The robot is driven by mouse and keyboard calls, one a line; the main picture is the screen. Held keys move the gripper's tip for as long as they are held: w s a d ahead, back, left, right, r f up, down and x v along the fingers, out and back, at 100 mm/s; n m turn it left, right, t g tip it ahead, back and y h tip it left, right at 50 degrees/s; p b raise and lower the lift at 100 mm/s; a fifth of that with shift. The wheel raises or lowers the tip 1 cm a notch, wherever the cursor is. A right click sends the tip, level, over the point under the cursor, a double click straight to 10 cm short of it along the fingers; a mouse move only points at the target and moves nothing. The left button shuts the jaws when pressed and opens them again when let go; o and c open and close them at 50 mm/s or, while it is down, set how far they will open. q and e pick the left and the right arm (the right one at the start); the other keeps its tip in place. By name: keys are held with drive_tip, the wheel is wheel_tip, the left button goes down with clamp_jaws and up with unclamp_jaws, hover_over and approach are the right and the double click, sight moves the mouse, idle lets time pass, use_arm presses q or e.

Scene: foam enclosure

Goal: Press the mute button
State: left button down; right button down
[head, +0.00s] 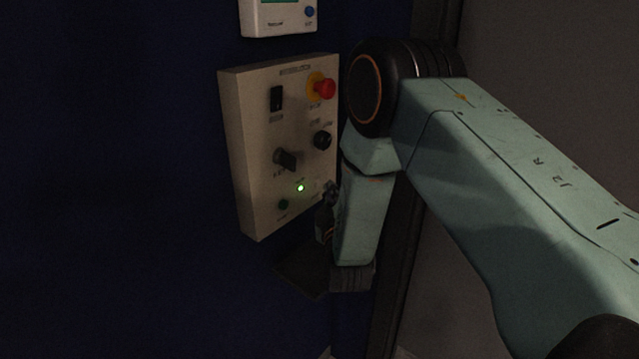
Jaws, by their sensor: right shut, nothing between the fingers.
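A beige control panel (255,130) is fixed to the dark blue wall. It carries a red mushroom button (325,89) on a yellow base, a black rocker switch (277,98), a black knob (322,140), a dark rotary switch (286,159), a lit green lamp (300,188) and a small dark green button (284,204). The labels are too small to read, so I cannot tell which control is the mute button. My right gripper (328,191) is shut and empty at the panel's lower right edge, partly hidden in shadow; I cannot tell whether it touches. My left gripper is out of view.
A white box (278,22) with a green screen and a blue button (309,12) hangs above the panel. A dark vertical post (400,270) stands behind my right arm. The space left of the panel is clear wall.

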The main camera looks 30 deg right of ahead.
drive_tip(key=s, duration=0.1)
drive_tip(key=s+d+p, duration=0.1)
drive_tip(key=s, duration=0.1)
drive_tip(key=s+p, duration=0.1)
drive_tip(key=shift+s+d, duration=0.3)
drive_tip(key=shift+d, duration=0.1)
idle(0.9)
drive_tip(key=s+a+f+m+g+y+b, duration=0.1)
drive_tip(key=s+a+f+m+g+y, duration=0.3)
drive_tip(key=s+f, duration=0.45)
drive_tip(key=s+a+f+m+g+y, duration=0.15)
drive_tip(key=s+a+f+g, duration=0.3)
drive_tip(key=f, duration=0.75)
drive_tip(key=s+a+f+g+b, duration=0.1)
drive_tip(key=s+f+g, duration=0.2)
drive_tip(key=s, duration=0.5)
drive_tip(key=s+a+f+g+y+b, duration=0.1)
drive_tip(key=s+a+f+g+b, duration=0.1)
drive_tip(key=s, duration=0.6)
drive_tip(key=s+a+f+g+y+b, duration=0.1)
drive_tip(key=s+f+g, duration=0.3)
drive_tip(key=s, duration=0.5)
drive_tip(key=shift+a, duration=0.4)
